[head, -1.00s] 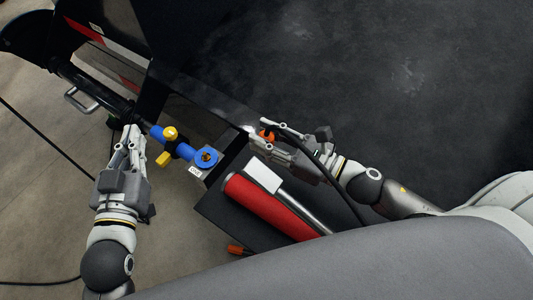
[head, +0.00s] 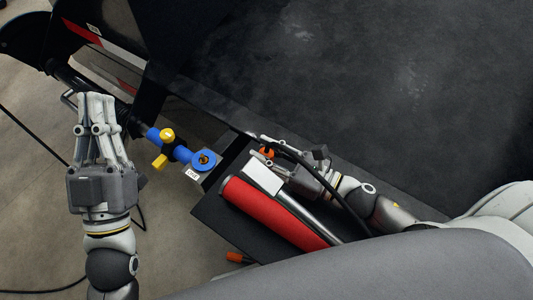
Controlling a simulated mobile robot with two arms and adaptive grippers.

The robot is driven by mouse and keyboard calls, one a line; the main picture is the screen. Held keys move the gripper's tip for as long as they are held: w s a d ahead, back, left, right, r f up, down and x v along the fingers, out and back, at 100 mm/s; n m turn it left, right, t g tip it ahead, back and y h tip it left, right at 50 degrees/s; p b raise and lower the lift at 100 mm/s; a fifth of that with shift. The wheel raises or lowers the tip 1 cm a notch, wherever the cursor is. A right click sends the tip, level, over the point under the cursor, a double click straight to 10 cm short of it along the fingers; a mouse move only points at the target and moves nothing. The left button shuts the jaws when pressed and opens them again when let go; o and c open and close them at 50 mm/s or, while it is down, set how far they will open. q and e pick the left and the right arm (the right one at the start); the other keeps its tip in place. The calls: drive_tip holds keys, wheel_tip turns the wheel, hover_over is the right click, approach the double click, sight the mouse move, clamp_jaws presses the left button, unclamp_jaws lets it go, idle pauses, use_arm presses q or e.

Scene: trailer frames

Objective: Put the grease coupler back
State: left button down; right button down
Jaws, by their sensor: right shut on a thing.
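The grease coupler (head: 266,152) shows as a small orange part between the fingers of my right gripper (head: 262,148), near the end of a black hose. My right gripper is shut on it, beside the edge of the dark panel, and its fingers hide part of it. My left gripper (head: 96,98) is at the left with its fingers pointing up, seemingly empty. It is apart from the blue fitting (head: 204,160) with yellow handles (head: 166,135). I cannot tell how far its fingers are apart.
A red cylinder (head: 262,212) with a white label and a metal tube lies on a black shelf (head: 219,222). An orange-tipped part (head: 236,257) sits below the shelf. The hose crosses my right arm. The large dark panel (head: 370,100) is bare.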

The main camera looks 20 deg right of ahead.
use_arm(q)
drive_tip(key=shift+s+r, duration=0.1)
use_arm(e)
drive_tip(key=shift+f, duration=0.15)
drive_tip(key=c, duration=1.1)
unclamp_jaws()
use_arm(q)
drive_tip(key=shift+s+r, duration=0.15)
drive_tip(key=shift+r, duration=0.1)
use_arm(e)
drive_tip(key=shift+r, duration=0.2)
drive_tip(key=v, duration=1)
drive_tip(key=shift+s+d+p, duration=0.25)
drive_tip(key=shift+d+p, duration=0.05)
drive_tip(key=shift+p, duration=0.05)
use_arm(q)
drive_tip(key=shift+w+f+g+y, duration=0.15)
drive_tip(key=shift+w+f+g, duration=0.4)
drive_tip(key=shift+f, duration=0.25)
drive_tip(key=shift+w+f+g+y, duration=0.15)
drive_tip(key=shift+w+f+g, duration=0.35)
drive_tip(key=shift+f, duration=0.3)
use_arm(e)
drive_tip(key=shift+s+d, duration=0.45)
drive_tip(key=shift+s, duration=0.05)
